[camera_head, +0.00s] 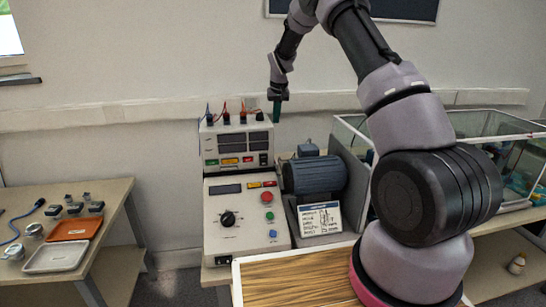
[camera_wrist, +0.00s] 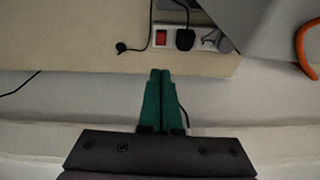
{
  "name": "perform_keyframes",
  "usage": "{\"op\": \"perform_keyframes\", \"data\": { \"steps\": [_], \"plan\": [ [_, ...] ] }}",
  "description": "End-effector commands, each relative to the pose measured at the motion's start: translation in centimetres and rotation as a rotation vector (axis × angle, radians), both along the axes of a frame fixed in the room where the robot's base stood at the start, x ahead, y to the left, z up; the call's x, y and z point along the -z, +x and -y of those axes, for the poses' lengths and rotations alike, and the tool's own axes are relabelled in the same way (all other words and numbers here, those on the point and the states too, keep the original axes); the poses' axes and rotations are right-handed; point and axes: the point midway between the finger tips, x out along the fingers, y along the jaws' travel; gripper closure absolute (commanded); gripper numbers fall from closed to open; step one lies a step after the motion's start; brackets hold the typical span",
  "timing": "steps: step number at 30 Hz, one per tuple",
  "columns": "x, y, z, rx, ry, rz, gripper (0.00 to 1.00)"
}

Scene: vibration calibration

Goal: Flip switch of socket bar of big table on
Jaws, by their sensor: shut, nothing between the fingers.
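My gripper (camera_head: 277,108) hangs at the end of my raised arm, behind the right rear of the grey control unit. In the wrist view its green fingers (camera_wrist: 159,74) are shut together and empty. The white socket bar (camera_wrist: 206,42) lies on the beige tabletop (camera_wrist: 90,35) in that view. Its red switch (camera_wrist: 161,38) is at the left end, ahead of the fingertips and apart from them in the picture. I cannot tell whether the switch is on or off. I cannot make out the socket bar in the head view.
A black plug (camera_wrist: 185,38) sits in the bar beside the switch. The grey control unit (camera_head: 246,225), a blue-grey motor (camera_head: 314,174) and a glass tank (camera_head: 490,124) crowd the area. A side table (camera_head: 110,205) on the left holds trays. The wall is close behind.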

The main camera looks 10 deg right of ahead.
Motion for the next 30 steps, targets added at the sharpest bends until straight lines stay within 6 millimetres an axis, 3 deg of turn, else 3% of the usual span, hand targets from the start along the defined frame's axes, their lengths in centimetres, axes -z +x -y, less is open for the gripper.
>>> {"op": "perform_keyframes", "data": {
  "steps": [1, 6, 22, 26, 30],
  "plan": [
    [1.7, 0.6, -0.2, -0.008, -0.008, -0.009, 1.0],
    [4.8, 1.7, -0.6, -0.027, -0.023, -0.022, 1.0],
    [6.0, 2.0, -0.6, -0.033, -0.027, -0.026, 1.0],
    [7.6, 2.4, -0.6, -0.032, -0.028, -0.027, 1.0],
    [10.4, 3.0, -0.6, -0.033, -0.028, -0.028, 1.0]
  ]
}}
